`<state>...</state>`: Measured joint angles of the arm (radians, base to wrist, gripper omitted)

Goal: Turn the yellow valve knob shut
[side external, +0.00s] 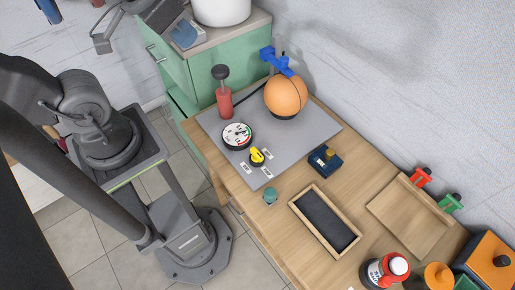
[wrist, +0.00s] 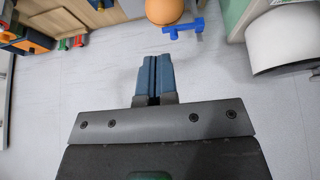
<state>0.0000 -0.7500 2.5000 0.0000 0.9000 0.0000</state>
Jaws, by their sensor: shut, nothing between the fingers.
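The yellow valve knob (side external: 257,156) sits near the front edge of a grey panel (side external: 305,146) on the wooden bench, just below a round dial gauge (side external: 237,135). White labels lie beside the knob. The knob is not visible in the wrist view. My gripper (wrist: 155,75) shows in the wrist view with its two blue fingers shut together and nothing between them. It faces the pale wall, away from the knob. In the side external view my arm stands at the left, and the gripper's fingertips cannot be made out there.
On the panel stand a red pump (side external: 224,103) and an orange ball (side external: 286,96) with a blue clamp (side external: 268,55) behind it. A dark blue block (side external: 325,159), a teal knob (side external: 270,196) and a framed black tray (side external: 298,206) are nearby. A green cabinet (side external: 212,72) stands behind.

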